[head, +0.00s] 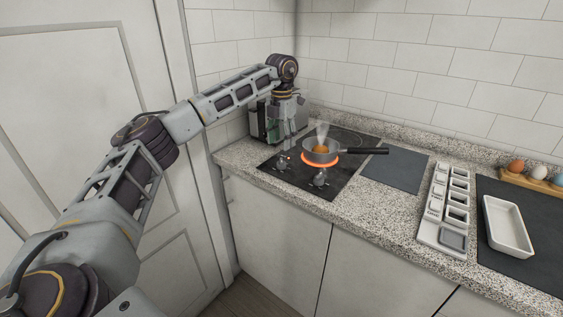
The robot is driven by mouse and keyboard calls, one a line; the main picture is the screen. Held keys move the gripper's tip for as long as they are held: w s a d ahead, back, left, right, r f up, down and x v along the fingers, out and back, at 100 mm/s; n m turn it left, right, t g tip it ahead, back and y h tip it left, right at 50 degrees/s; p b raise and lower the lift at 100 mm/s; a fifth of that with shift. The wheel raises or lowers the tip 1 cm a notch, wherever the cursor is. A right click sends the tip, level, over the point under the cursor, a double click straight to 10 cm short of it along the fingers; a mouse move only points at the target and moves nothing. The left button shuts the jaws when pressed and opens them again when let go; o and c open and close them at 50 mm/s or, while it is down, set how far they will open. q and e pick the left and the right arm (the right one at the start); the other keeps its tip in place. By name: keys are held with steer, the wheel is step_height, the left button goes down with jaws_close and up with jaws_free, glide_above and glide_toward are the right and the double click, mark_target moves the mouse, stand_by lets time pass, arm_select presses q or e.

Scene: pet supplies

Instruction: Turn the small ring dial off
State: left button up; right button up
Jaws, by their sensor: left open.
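A black cooktop (341,190) is set in the speckled counter. Two dials sit along its front: a left dial (284,163) and a right dial (320,179). I cannot tell from their markings which one is the small ring dial. A ring (321,165) glows orange under a grey saucepan (310,155), which holds something orange-brown and gives off steam. My left gripper (289,146) is open and points down over the left part of the cooktop, above and just behind the left dial. Whether it touches anything is too small to tell. My right gripper is out of view.
The saucepan's black handle (365,151) sticks out to the right over a dark mat (395,169). A dark appliance (260,122) stands behind my left gripper. Farther right are a compartment rack (430,234), a white dish (507,226) and an egg holder (530,184).

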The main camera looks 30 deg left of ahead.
mark_target(281, 160)
arm_select(q)
step_height(281, 160, down, 7)
steer(key=shift+r+b, duration=0.1)
steer(key=shift+b, duration=0.35)
steer(key=shift+f, duration=0.9)
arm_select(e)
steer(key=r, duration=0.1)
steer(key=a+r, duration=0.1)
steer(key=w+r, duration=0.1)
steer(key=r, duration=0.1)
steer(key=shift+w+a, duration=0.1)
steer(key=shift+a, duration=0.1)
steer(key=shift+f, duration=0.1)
arm_select(q)
steer(key=shift+c, duration=1)
steer(key=c, duration=0.8)
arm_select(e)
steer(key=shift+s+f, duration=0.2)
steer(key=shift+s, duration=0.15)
arm_select(q)
steer(key=shift+r, duration=0.1)
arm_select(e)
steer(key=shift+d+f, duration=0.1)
